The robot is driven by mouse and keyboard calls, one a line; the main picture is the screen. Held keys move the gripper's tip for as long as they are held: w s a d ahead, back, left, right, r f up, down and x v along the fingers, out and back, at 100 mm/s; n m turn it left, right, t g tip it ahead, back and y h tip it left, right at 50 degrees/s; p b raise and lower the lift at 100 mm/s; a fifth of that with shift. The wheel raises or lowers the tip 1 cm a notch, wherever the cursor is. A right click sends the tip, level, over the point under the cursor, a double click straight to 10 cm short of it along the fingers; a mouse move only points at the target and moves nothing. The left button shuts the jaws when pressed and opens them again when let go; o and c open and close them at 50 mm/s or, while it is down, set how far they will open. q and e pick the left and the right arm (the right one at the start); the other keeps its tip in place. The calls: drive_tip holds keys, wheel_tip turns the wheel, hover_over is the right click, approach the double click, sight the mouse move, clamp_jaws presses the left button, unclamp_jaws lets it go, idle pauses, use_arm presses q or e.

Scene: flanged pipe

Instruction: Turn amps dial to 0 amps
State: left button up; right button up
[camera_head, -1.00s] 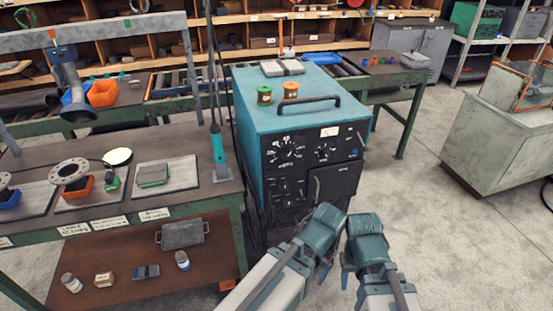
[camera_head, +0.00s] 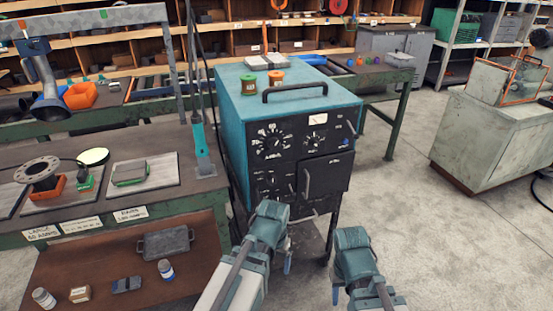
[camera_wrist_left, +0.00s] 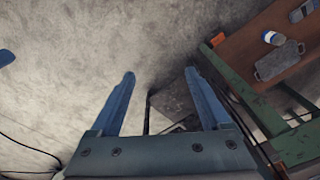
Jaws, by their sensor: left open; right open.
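The blue welding machine (camera_head: 290,110) stands ahead, its black front panel facing me. A large dial (camera_head: 268,142) with white markings is at the panel's upper left, and a smaller dial (camera_head: 314,140) is to its right. The lettering is too small to read surely. My left gripper (camera_head: 287,260) is low in front of the machine, below the dials and apart from them. In the left wrist view its two blue fingers (camera_wrist_left: 160,76) are spread and empty above the floor. My right gripper (camera_head: 336,290) is open, lower and further right, touching nothing visible.
A green workbench (camera_head: 105,236) with plates, a flange and a lower shelf stands close on the left. A handle (camera_head: 306,183) sticks out from the panel. A pale cabinet (camera_head: 490,140) stands at right. Open concrete floor (camera_head: 430,240) lies between.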

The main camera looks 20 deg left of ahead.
use_arm(q)
wheel_tip(320, 180, down, 4)
drive_tip(key=w+a+b, duration=0.1)
drive_tip(key=a+b, duration=0.2)
drive_tip(key=m+t+y+p, duration=0.2)
drive_tip(key=m+t+y, duration=1)
drive_tip(key=m, duration=2)
approach(275, 145)
drive_tip(key=w+a+t+h, duration=0.1)
drive_tip(key=w+a, duration=0.2)
drive_tip(key=w+a+t+h, duration=0.1)
drive_tip(key=w+a, duration=0.2)
drive_tip(key=shift+f, duration=0.15)
use_arm(e)
wheel_tip(275, 145, down, 3)
drive_tip(key=shift+r, duration=0.2)
use_arm(q)
clamp_jaws()
